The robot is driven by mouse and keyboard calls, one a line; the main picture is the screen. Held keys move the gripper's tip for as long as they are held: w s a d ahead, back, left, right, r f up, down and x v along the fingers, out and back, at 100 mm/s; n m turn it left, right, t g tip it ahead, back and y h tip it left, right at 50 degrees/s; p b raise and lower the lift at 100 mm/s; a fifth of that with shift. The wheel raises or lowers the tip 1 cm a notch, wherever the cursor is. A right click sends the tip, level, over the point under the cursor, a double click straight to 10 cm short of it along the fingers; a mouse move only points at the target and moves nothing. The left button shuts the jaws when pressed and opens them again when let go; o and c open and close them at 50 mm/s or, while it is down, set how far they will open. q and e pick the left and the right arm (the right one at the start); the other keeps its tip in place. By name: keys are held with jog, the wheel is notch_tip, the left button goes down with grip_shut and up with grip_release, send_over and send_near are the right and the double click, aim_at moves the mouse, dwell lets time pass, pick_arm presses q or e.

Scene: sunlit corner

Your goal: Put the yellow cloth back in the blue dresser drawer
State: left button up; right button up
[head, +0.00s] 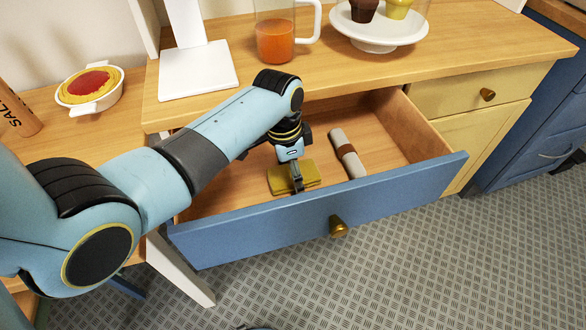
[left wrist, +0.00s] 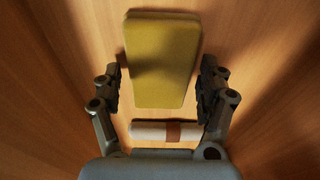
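The yellow cloth (head: 280,179) is a folded pad lying on the floor of the open blue drawer (head: 260,226), left of its middle. My left gripper (head: 297,180) reaches down into the drawer right over the cloth. In the left wrist view the cloth (left wrist: 161,60) lies between the two spread fingers (left wrist: 160,85), with a narrow gap on either side. The gripper is open and holds nothing. My right gripper is not in view.
A rolled grey cloth with a brown band (head: 347,153) lies in the drawer, right of the yellow one. The drawer's right part is clear.

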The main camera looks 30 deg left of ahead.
aim_at(287, 174)
pick_arm(q)
jog(key=shift+o, duration=0.3)
jog(key=shift+r, duration=0.1)
jog(key=shift+r, duration=0.3)
notch_tip(287, 174, up, 11)
jog(key=s+p, duration=0.1)
jog(key=p, duration=0.1)
jog(key=shift+a+r+p, duration=0.2)
jog(key=shift+a+p, duration=0.15)
jog(key=shift+a, duration=0.1)
